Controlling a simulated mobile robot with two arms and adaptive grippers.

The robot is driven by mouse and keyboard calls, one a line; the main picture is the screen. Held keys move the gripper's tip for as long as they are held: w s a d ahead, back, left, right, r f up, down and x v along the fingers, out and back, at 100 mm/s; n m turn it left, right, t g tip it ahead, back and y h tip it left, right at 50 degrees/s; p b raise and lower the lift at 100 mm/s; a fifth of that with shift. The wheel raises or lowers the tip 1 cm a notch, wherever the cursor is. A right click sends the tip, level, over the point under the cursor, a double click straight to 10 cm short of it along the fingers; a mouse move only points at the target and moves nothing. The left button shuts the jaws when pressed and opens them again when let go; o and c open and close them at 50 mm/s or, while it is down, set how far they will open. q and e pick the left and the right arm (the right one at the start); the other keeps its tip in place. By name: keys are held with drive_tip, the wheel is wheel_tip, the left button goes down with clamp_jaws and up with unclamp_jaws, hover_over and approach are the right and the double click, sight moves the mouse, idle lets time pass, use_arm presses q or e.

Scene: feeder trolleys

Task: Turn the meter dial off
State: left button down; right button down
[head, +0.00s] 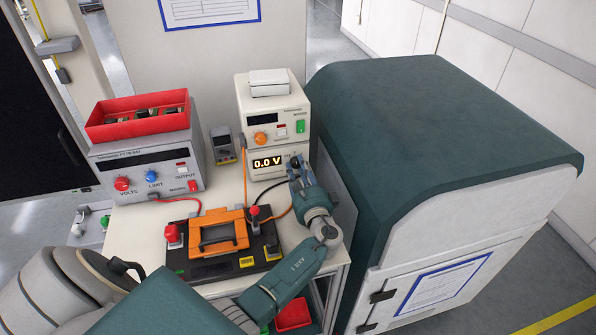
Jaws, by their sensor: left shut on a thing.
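The meter (251,173) is the lower cream box of a stack of two, on the bench, with a lit display (267,162) reading 0.0 V. Its dark dial (295,160) is to the right of the display and is mostly hidden by my gripper, so I cannot read its setting. My left gripper (295,165) is at the front of the meter, shut on the dial. My right gripper is not in view.
A cream unit with an orange knob (260,137) sits on the meter. A power supply (148,165) carries a red bin (138,116) at left. A small grey handheld meter (222,145) stands between. An orange-handled black fixture (217,230) with cables lies in front. A large green-topped cabinet (440,130) stands close right.

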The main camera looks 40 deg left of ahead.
use_arm(q)
drive_tip(key=shift+f+n+b, duration=0.35)
drive_tip(key=shift+n+b, duration=0.05)
drive_tip(key=shift+b, duration=0.2)
drive_tip(key=shift+r+n+b, duration=0.2)
drive_tip(key=shift+n+b, duration=0.3)
drive_tip(key=shift+b, duration=0.05)
drive_tip(key=shift+r, duration=0.15)
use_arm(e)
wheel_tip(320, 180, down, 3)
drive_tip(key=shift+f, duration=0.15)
use_arm(q)
drive_tip(key=c, duration=1.8)
unclamp_jaws()
drive_tip(key=shift+c, duration=0.2)
drive_tip(key=shift+o, duration=0.8)
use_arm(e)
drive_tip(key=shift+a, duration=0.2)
use_arm(q)
drive_tip(key=shift+s+d, duration=0.2)
drive_tip(key=v, duration=1.1)
drive_tip(key=shift+s+d, duration=0.15)
drive_tip(key=shift+s, duration=0.05)
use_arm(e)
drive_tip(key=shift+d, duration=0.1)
